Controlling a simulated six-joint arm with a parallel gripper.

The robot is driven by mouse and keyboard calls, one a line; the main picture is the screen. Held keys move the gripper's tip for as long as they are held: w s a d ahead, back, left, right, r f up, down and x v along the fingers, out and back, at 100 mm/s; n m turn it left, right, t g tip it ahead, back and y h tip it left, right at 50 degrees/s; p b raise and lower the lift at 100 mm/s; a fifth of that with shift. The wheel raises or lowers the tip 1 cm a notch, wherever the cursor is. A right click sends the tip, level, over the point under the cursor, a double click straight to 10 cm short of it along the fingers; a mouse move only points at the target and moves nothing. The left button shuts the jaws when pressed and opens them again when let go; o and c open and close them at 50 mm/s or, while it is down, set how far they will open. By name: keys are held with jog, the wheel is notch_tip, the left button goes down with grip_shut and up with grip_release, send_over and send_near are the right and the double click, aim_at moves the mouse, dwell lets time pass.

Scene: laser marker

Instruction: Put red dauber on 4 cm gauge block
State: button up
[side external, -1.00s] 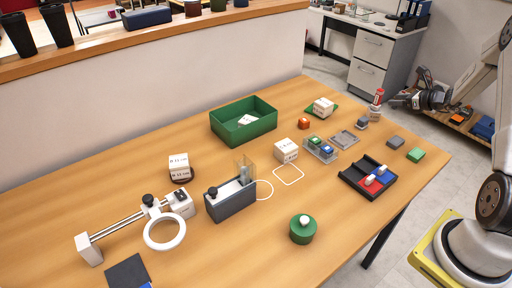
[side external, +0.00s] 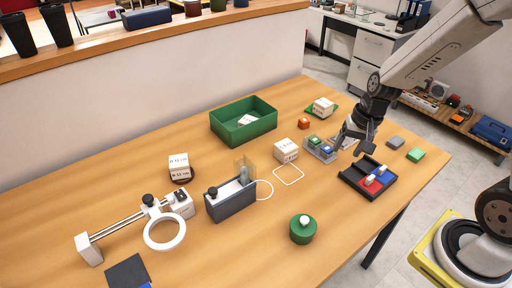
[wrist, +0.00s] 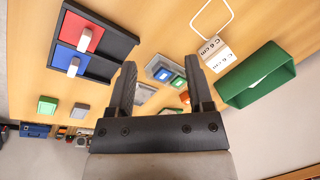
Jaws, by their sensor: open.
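A red dauber (side external: 371,187) with a white handle lies in a black tray (side external: 352,183), beside a blue one (side external: 384,175). The red dauber also shows at the upper left of the wrist view (wrist: 75,36). White lettered gauge blocks stand on the table: one near the middle (side external: 286,151) that reads 6 cm in the wrist view (wrist: 214,53), one at the left (side external: 179,166) and one on a green pad (side external: 323,107). I cannot make out a 4 cm label. My gripper (wrist: 163,78) is open and empty above the table, behind the black tray in the side view.
A clear rack (side external: 320,149) with green and blue pieces stands beside the 6 cm block. A green bin (side external: 244,122) stands at the back, a grey device (side external: 231,199) and a green pot (side external: 303,229) nearer. Grey (side external: 396,142) and green (side external: 415,155) blocks are at the right.

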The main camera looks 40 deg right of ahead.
jog(key=s+a+r+n+h, duration=0.1)
jog(key=s+a+n, duration=0.4)
jog(key=n, duration=0.3)
jog(key=shift+n+t+h, duration=0.3)
jog(key=shift+h, duration=0.1)
jog(key=shift+w+a, duration=0.1)
dwell(0.4)
